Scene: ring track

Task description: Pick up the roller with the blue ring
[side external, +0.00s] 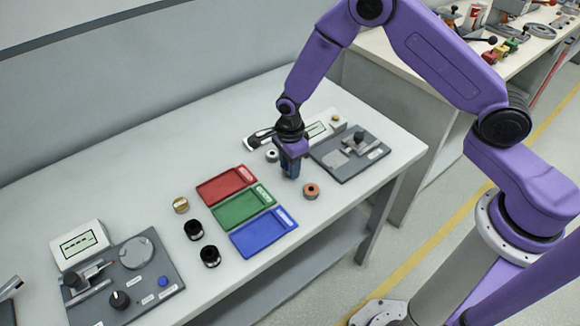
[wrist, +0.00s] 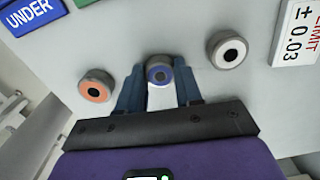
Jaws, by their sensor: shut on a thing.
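The roller with the blue ring (wrist: 158,73) is between my gripper's fingertips in the wrist view, its ringed end facing the camera. My gripper (wrist: 159,88) is shut on it, with one blue finger on each side. In the side external view my gripper (side external: 291,168) points down at the table, right of the trays, and its fingers hide the roller. Whether the roller touches the table or is lifted is not clear.
An orange-ringed roller (side external: 311,191) and a white-ringed roller (side external: 272,156) stand close on either side of my gripper. Red (side external: 226,186), green (side external: 242,207) and blue (side external: 264,233) trays lie to the left. A grey fixture plate (side external: 350,153) is to the right.

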